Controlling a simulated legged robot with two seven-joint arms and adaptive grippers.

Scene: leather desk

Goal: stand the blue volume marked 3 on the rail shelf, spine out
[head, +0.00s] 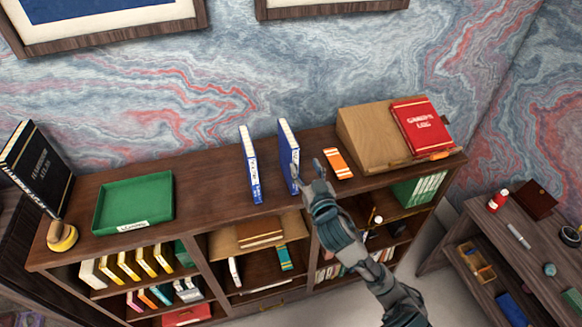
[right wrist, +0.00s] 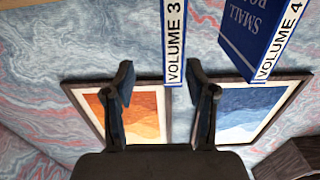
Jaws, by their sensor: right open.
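The blue volume marked 3 stands upright on the bookcase top in the head view (head: 286,150). In the right wrist view its spine (right wrist: 174,40) reads VOLUME 3, centred ahead of the finger gap. My right gripper (head: 307,176) is open and empty, close in front of that book; its fingers hide part of the spine in the head view. I cannot tell whether they touch it. A second blue book (head: 250,166) stands to its left; its spine in the right wrist view (right wrist: 281,40) reads VOLUME 4. I cannot tell which shelf is the rail shelf. My left gripper is not in view.
On the bookcase top (head: 215,165) are a green tray (head: 133,203), an orange item (head: 338,163), a wooden stand with a red book (head: 420,126), and a black book (head: 40,168). Lower bays hold several books. A side desk (head: 510,255) stands at right.

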